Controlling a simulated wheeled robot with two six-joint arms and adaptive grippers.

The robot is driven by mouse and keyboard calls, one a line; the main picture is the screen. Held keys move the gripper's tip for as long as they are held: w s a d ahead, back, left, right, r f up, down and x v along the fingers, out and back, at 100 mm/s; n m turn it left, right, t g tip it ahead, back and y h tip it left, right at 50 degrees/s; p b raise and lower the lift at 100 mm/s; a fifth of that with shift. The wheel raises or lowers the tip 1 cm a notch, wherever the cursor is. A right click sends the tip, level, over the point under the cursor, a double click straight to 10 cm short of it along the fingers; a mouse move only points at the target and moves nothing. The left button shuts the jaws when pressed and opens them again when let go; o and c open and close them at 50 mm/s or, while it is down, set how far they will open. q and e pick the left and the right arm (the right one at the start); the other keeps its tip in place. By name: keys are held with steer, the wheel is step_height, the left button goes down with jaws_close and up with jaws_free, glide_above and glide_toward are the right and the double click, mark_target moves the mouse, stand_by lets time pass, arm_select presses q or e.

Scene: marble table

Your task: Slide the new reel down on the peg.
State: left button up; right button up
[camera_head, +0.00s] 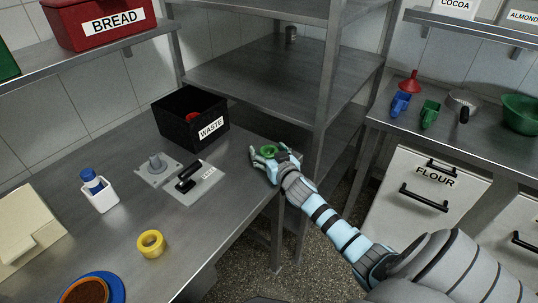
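A small green ring-shaped reel (269,150) sits between the fingers of my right gripper (266,158), which appears shut on it, over the right edge of the metal table. The fingers hide part of the reel. A grey peg (155,161) stands upright on a square grey base plate (147,177), to the left of the gripper and well apart from it. No reel shows on the peg. A yellow reel (150,244) lies on the table nearer the front. My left gripper is not in view.
A black WASTE bin (190,117) with a red item (192,116) inside stands behind the peg. A plate with a black lever (187,183) lies beside the peg. A blue-capped bottle in a white holder (101,193) stands to the left. A shelf post (322,135) rises right of the gripper.

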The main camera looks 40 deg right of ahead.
steer(key=c, duration=1.1)
steer(key=shift+r+p, duration=2.7)
steer(key=shift+r, duration=7.35)
